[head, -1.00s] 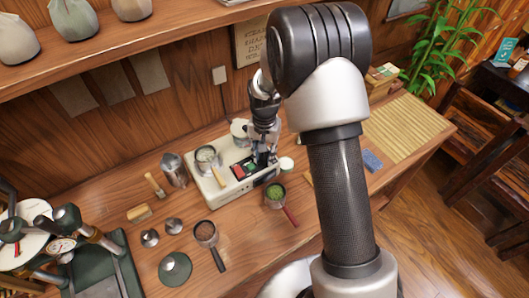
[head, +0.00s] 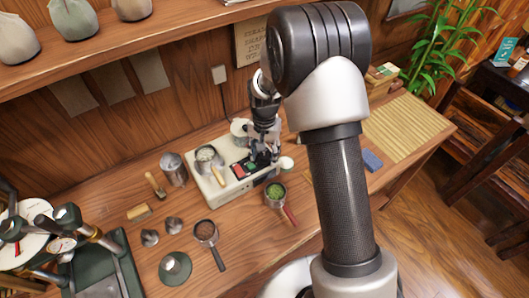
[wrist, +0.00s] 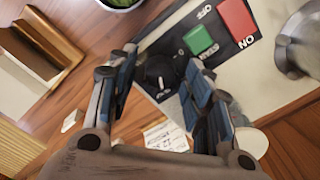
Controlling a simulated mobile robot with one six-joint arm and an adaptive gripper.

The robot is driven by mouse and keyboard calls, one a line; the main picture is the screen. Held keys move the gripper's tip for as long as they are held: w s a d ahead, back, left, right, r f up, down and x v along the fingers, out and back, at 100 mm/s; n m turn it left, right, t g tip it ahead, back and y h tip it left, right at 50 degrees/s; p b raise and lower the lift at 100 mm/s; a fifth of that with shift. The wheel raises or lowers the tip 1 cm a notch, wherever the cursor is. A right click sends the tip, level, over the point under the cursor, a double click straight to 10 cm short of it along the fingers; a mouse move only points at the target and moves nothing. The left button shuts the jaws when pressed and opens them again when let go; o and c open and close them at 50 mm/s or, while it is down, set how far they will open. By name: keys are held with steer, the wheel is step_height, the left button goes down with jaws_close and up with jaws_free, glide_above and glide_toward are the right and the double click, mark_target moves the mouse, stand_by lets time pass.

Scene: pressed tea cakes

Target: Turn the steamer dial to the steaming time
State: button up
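The steamer (head: 212,195) is a cream box on the wooden counter with a dark control panel on its near side. In the wrist view, the panel holds a black dial (wrist: 158,70) with a white pointer mark, a green button (wrist: 198,40) and a red button (wrist: 238,20). My gripper (head: 263,160) is over the panel's right part in the head view. In the wrist view its two blue-padded fingers (wrist: 162,75) are apart, with the dial in the gap between the tips. I cannot tell whether either finger touches it.
A metal pot (head: 208,155) stands on the steamer. A dark-handled scoop (head: 205,233) and a metal cup (head: 174,168) are to the left. A bamboo mat (head: 408,125) lies right.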

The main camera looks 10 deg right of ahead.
mark_target(265, 156)
steer(key=shift+r, duration=0.1)
step_height(265, 156, up, 12)
stand_by(0.6)
stand_by(0.4)
steer(key=s+r+n+t+b, duration=0.1)
steer(key=s+r+n+t, duration=0.15)
steer(key=s+r, duration=1)
steer(key=s+n+t+b, duration=0.1)
steer(key=s+n, duration=0.3)
steer(key=s, duration=1.1)
steer(key=shift+s+d+f+t, duration=0.15)
steer(key=shift+t, duration=0.4)
